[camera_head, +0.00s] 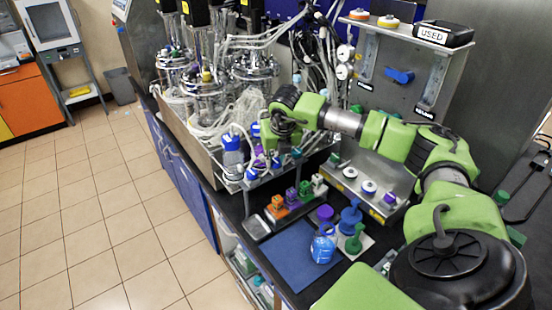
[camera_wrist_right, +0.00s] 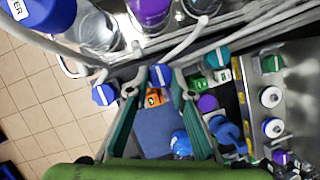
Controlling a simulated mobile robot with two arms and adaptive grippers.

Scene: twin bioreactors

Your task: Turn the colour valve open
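Several small coloured valve knobs sit along the tubing rail in front of the glass vessels. In the right wrist view a blue knob (camera_wrist_right: 160,75) lies between the fingertips of my right gripper (camera_wrist_right: 159,80), with gaps at its sides. My left gripper is not in view.
Tubes and bottles crowd the rail; a blue-capped bottle (camera_head: 232,153) stands at its left. Below are a blue mat (camera_head: 285,262), a blue jug (camera_head: 323,245) and a rack of coloured blocks (camera_head: 295,205). A steel panel with a blue handle (camera_head: 399,76) stands behind my arm.

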